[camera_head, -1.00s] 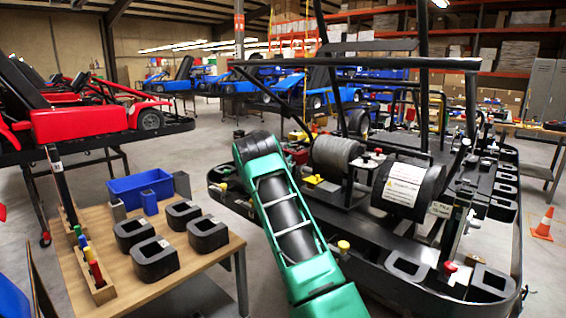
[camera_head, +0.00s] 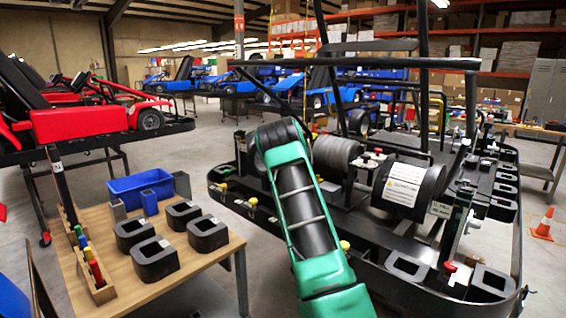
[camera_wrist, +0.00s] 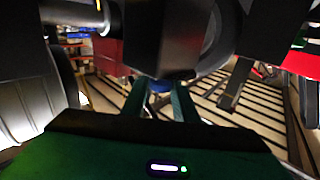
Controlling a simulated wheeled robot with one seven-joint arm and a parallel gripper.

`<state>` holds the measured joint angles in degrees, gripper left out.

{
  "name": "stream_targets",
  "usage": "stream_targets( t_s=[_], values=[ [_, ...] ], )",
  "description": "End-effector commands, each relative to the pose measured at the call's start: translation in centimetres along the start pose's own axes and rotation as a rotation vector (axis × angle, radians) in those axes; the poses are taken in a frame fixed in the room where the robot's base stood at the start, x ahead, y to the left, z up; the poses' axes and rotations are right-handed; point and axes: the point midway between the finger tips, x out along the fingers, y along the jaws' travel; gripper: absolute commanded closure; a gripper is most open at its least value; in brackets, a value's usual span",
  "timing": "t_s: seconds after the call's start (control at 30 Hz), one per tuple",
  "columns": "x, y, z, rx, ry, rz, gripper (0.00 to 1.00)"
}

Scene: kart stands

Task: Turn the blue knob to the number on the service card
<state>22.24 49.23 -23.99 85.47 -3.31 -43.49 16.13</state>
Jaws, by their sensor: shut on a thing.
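My gripper (camera_wrist: 161,93) shows in the wrist view as two green fingers reaching forward. It is shut on the blue knob (camera_wrist: 160,84), of which only a small blue part shows between the fingertips, under a dark block. In the head view my green arm reaches over the black kart, and the gripper and knob are hidden behind it. A white printed label (camera_head: 403,184) is on the kart's black cylinder, and a smaller pale tag (camera_head: 440,210) is beside it. I cannot read either or tell which is the service card.
A wooden table (camera_head: 205,268) at left holds black U-shaped blocks, a blue bin (camera_head: 141,186) and a rack of coloured pieces. Dark kart parts crowd close around the gripper in the wrist view. An orange cone (camera_head: 543,224) stands at right. Floor between table and kart is clear.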

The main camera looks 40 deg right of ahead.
Motion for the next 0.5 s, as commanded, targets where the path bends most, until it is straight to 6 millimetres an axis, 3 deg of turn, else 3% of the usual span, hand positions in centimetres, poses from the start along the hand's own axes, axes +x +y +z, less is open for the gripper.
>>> stream_targets(
  t_s=[0.37, 0.4, 0.47, 0.5],
  values=[
    [0.09, -0.43, -0.22, 0.002, 0.004, -0.009, 0.96],
    [0.09, -0.43, -0.22, 0.002, 0.004, -0.009, 0.72],
    [0.09, -0.42, -0.21, 0.002, 0.004, -0.009, 0.57],
    [0.08, -0.37, -0.19, 0.002, 0.003, -0.008, 0.57]
  ],
)
